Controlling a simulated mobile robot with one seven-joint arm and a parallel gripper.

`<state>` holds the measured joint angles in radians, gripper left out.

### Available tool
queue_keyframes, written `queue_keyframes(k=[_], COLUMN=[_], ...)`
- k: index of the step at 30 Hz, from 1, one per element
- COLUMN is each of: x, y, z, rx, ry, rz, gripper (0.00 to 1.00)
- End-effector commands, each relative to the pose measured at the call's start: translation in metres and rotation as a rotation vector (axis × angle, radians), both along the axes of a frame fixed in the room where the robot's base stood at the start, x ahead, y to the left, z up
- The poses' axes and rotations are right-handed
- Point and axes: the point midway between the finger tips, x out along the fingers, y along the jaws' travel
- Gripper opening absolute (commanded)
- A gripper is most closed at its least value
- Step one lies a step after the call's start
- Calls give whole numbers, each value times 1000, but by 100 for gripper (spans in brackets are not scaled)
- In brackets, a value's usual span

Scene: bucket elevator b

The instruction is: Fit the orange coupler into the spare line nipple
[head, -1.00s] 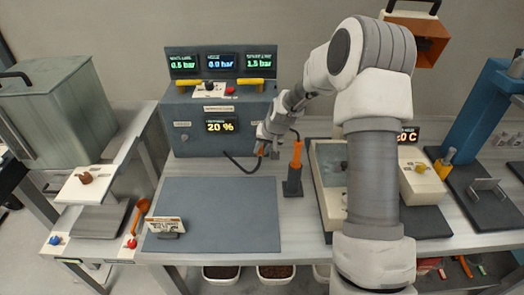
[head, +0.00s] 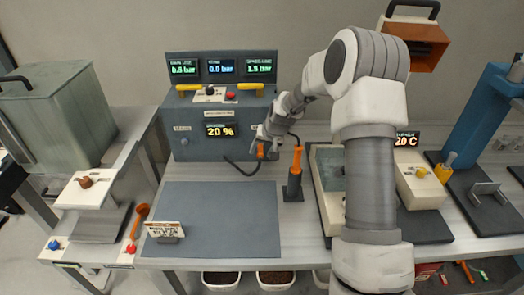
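The orange coupler (head: 261,150) is at the end of a black hose, at the right front of the grey machine (head: 193,148). My gripper (head: 266,154) is around the coupler and appears shut on it, held above the bench. The hose (head: 241,170) loops from the machine's front to the coupler. The spare line display (head: 261,65) at the top right of the machine reads 1.5 bar. My gripper and wrist cover the right part of the machine's front, so I cannot make out the spare line nipple or whether the coupler touches it.
An orange-topped tool (head: 297,160) stands in a dark holder just right of my gripper. A grey mat (head: 215,220) with a small sign (head: 165,230) lies in front. A pale tray (head: 322,200) is to the right. Yellow handles (head: 250,84) sit on the machine's top.

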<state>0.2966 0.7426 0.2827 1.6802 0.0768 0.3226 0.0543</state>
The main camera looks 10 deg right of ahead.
Motion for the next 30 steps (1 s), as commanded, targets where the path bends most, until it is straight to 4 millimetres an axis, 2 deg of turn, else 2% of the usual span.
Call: queue_keyframes(k=[6, 11, 30], x=[-1, -7, -60], y=[0, -4, -23], z=[2, 16, 128], rx=[0, -1, -2], ry=[0, -2, -4], rz=[0, -2, -1], gripper=[58, 58, 58])
